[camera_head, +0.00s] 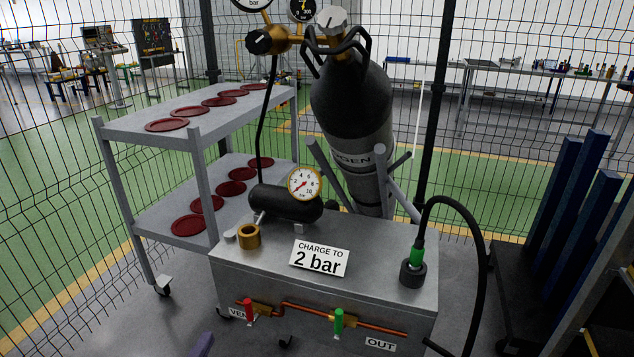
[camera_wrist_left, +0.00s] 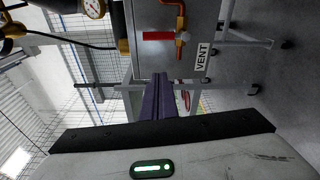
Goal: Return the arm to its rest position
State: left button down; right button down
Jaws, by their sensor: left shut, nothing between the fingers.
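My left gripper (camera_head: 202,345) shows only as a purple tip at the bottom edge of the head view, in front of the left side of the metal charging bench (camera_head: 370,250). In the left wrist view its purple fingers (camera_wrist_left: 161,80) are together, with nothing between them. They point toward the bench's VENT side, where a red valve handle (camera_wrist_left: 158,36) shows beyond the tips. The rest of the left arm is out of the head view. My right gripper is not in view.
The bench carries a gauge (camera_head: 304,183), a black cylinder (camera_head: 285,204), a brass fitting (camera_head: 249,236) and a black hose (camera_head: 480,260). Red (camera_head: 248,309) and green (camera_head: 339,320) valve handles stick out in front. A shelf trolley (camera_head: 150,206) stands left, a gas bottle (camera_head: 350,105) behind.

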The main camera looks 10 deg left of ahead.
pick_arm(q)
jog(key=s+d+f+n+g+y, duration=0.1)
jog(key=s+d+f+n+g, duration=0.3)
jog(key=n, duration=0.8)
jog(key=s+d+f+n+g+y, duration=0.15)
jog(key=s+f+n, duration=0.5)
jog(key=n, duration=0.65)
jog(key=s+d+n+g+h, duration=0.2)
jog(key=s+d+n, duration=0.2)
jog(key=n, duration=0.8)
jog(key=s+d+n+g+h, duration=0.1)
jog(key=s+d+n, duration=0.3)
jog(key=n, duration=0.9)
jog(key=shift+s+d+f+g+h, duration=0.35)
jog(key=shift+d+h, duration=0.15)
jog(key=shift+h, duration=0.35)
